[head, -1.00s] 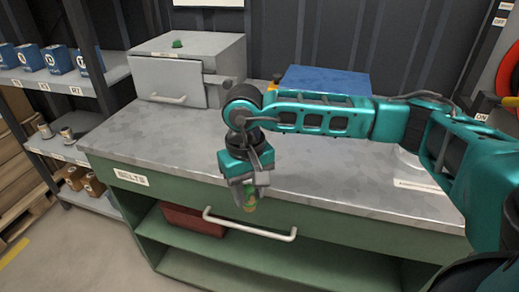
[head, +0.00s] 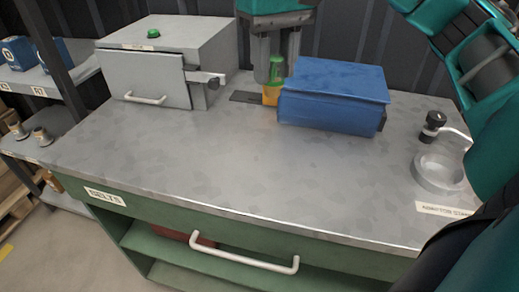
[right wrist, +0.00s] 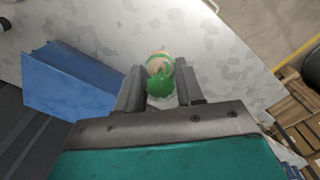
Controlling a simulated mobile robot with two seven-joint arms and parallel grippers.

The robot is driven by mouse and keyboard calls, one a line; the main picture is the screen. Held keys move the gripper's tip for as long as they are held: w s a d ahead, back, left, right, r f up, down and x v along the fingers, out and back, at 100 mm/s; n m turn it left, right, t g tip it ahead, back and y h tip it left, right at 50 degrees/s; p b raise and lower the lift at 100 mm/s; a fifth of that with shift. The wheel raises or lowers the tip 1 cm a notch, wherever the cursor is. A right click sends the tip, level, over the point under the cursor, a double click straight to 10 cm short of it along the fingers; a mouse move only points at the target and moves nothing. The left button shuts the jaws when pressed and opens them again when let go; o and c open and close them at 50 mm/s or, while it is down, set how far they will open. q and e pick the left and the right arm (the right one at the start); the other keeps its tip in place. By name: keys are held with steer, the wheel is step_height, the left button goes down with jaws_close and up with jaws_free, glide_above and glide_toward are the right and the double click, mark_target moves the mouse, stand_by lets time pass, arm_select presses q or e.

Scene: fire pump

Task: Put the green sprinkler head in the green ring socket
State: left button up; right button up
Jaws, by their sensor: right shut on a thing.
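The green sprinkler head (head: 277,68) is between the fingers of my right gripper (head: 275,78), which is shut on it and points down behind the left end of the blue box. An orange part shows just below the green in the head view. In the right wrist view the sprinkler head (right wrist: 160,86) sits between the fingertips, with a tan body and a green band beyond its green end. I cannot make out a green ring socket for certain. A dark plate (head: 246,97) lies on the bench beside the orange part. My left gripper is not in view.
A blue box (head: 335,95) stands close to my right gripper. A grey cabinet (head: 150,75) with a green knob (head: 153,33) on top stands at the left. A round grey dish (head: 439,171) is at the right. The front middle of the bench (head: 240,160) is clear.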

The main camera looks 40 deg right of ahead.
mark_target(273, 94)
steer(key=shift+w+d, duration=0.1)
steer(key=shift+w, duration=0.1)
step_height(273, 94, down, 7)
steer(key=b, duration=0.3)
steer(key=shift+b, duration=0.35)
step_height(273, 94, down, 13)
steer(key=b, duration=0.3)
steer(key=shift+r, duration=0.15)
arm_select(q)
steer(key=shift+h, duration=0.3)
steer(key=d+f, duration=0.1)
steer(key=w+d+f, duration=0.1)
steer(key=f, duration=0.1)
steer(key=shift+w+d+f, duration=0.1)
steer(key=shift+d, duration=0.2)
arm_select(e)
steer(key=shift+f, duration=0.2)
steer(key=shift+f, duration=0.15)
steer(key=o, duration=1.1)
